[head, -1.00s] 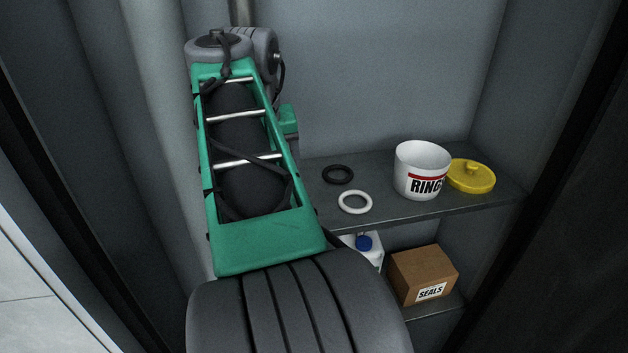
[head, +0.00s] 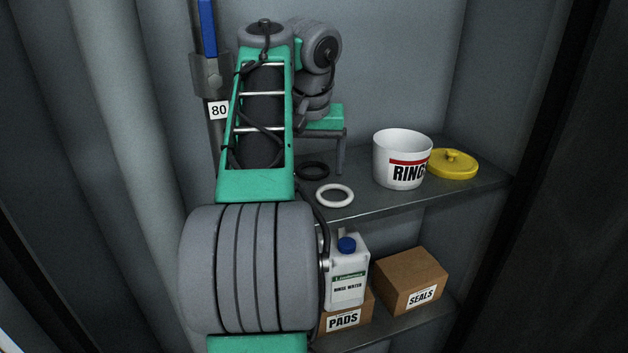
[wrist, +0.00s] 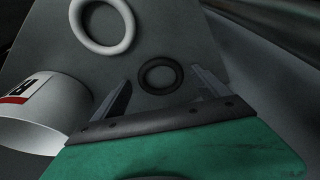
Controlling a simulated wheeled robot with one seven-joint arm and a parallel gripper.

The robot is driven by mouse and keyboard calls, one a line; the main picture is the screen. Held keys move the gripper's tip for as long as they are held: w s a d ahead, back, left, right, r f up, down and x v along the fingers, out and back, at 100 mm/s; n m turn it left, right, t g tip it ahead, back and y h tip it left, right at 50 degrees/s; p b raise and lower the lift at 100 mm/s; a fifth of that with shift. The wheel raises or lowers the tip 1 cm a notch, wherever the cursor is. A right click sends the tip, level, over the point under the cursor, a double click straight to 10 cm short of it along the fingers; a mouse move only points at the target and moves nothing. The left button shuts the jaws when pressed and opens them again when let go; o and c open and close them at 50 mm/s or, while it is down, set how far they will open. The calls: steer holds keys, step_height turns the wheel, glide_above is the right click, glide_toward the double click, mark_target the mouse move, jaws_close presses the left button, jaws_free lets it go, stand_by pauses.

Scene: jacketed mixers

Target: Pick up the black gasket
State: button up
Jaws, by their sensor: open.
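The black gasket (head: 313,170) is a dark ring lying flat on the upper grey shelf (head: 440,196), behind the white ring (head: 334,195). In the wrist view the black gasket (wrist: 161,76) shows whole, ahead of and between the fingertips of my gripper (wrist: 160,88). My gripper is open and empty, with one finger to each side of the gasket's line. In the head view my gripper (head: 340,150) hangs over the shelf close to the gasket, and one finger is seen near it. I cannot tell the exact height gap.
A white RINGS tub (head: 402,160) and a yellow lid (head: 453,164) stand on the right of the upper shelf. Below are a rinse water bottle (head: 347,275), a SEALS box (head: 411,280) and a PADS box (head: 343,320). A pipe with a blue handle (head: 208,28) rises behind my arm.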

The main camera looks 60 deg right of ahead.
steer(key=shift+r, duration=0.1)
steer(key=c, duration=1.4)
steer(key=shift+c, duration=0.2)
